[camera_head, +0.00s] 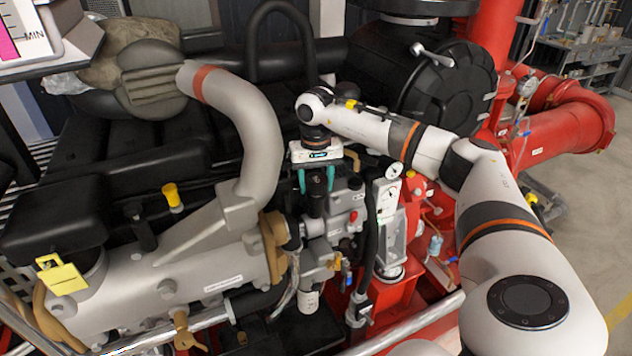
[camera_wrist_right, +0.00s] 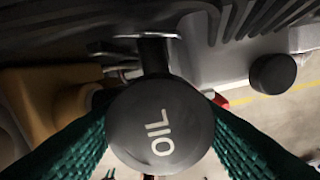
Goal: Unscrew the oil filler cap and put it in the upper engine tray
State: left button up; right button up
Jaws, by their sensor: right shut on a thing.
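The black oil filler cap (camera_wrist_right: 160,125), marked "OIL", fills the middle of the right wrist view. The green fingers of my right gripper (camera_wrist_right: 158,128) are shut on it, one on each side. In the head view my right gripper (camera_head: 316,180) points down beside the engine, its fingers around the dark cap (camera_head: 317,183). I cannot tell whether the cap is seated on its neck or free of it. My left gripper is not in view. I cannot make out the upper engine tray for certain.
A grey curved pipe (camera_head: 250,120) rises left of my right gripper. A yellow-handled dipstick (camera_head: 172,196) and a yellow tag (camera_head: 62,275) are farther left. A pressure gauge (camera_head: 393,171) and hoses stand close on the right. Red pump pipework (camera_head: 560,130) is at the far right.

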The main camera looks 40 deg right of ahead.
aim_at(321, 185)
jog(key=shift+r+p, duration=1.2)
jog(key=shift+r, duration=0.7)
jog(key=shift+s+a+r, duration=0.2)
jog(key=shift+s, duration=0.4)
jog(key=shift+s+a+r, duration=0.15)
jog(key=shift+s, duration=0.45)
jog(key=s, duration=0.1)
jog(key=s+a, duration=0.1)
jog(key=s, duration=0.1)
jog(key=s+r, duration=0.1)
jog(key=shift+s+a+r, duration=0.1)
jog(key=shift+s+a, duration=0.05)
jog(key=shift+a, duration=0.05)
jog(key=shift+a, duration=0.1)
